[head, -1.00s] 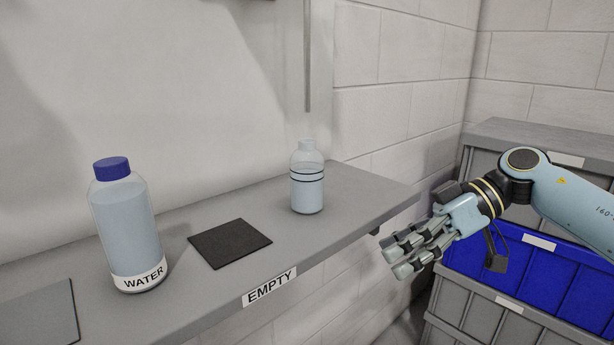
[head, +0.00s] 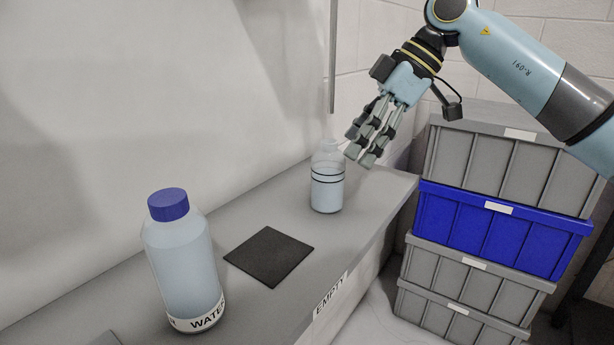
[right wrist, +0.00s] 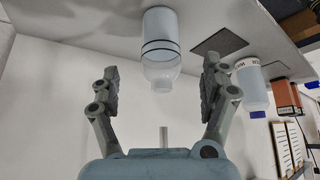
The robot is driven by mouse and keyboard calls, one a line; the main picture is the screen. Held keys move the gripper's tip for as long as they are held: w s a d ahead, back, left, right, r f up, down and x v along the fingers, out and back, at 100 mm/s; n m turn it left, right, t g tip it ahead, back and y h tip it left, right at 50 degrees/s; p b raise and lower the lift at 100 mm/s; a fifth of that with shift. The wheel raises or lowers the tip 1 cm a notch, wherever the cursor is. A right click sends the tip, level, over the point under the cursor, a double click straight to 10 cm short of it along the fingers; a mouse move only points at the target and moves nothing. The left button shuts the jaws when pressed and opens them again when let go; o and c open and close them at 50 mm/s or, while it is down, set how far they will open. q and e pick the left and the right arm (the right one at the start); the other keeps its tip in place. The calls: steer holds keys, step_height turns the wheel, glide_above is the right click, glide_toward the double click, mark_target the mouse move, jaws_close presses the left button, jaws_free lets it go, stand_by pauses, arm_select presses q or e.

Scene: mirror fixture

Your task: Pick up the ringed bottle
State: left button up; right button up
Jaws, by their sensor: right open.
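The ringed bottle (head: 327,190) is clear, with pale liquid and two dark rings, and stands upright near the far end of the grey shelf. My right gripper (head: 359,156) is open, above and just right of the bottle's top in the head view. In the right wrist view the ringed bottle (right wrist: 161,50) lies beyond the open fingers (right wrist: 160,90), roughly centred between them, and nothing is held. My left gripper is not in view.
A blue-capped bottle labelled WATER (head: 183,265) stands at the front left of the shelf (head: 240,225). A dark square mat (head: 269,257) lies between the bottles. Stacked grey and blue crates (head: 490,225) stand to the right. A wall rises behind the shelf.

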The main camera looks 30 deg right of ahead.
mark_target(328, 176)
steer(key=x, duration=0.3)
steer(key=shift+f, duration=0.35)
steer(key=p+x, duration=0.1)
steer(key=x, duration=0.4)
steer(key=shift+a+p, duration=0.15)
steer(key=shift+p, duration=0.15)
steer(key=shift+w+f, duration=0.15)
steer(key=c, duration=1.5)
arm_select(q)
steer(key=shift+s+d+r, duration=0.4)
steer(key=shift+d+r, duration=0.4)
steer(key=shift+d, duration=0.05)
arm_select(e)
steer(key=shift+c, duration=0.2)
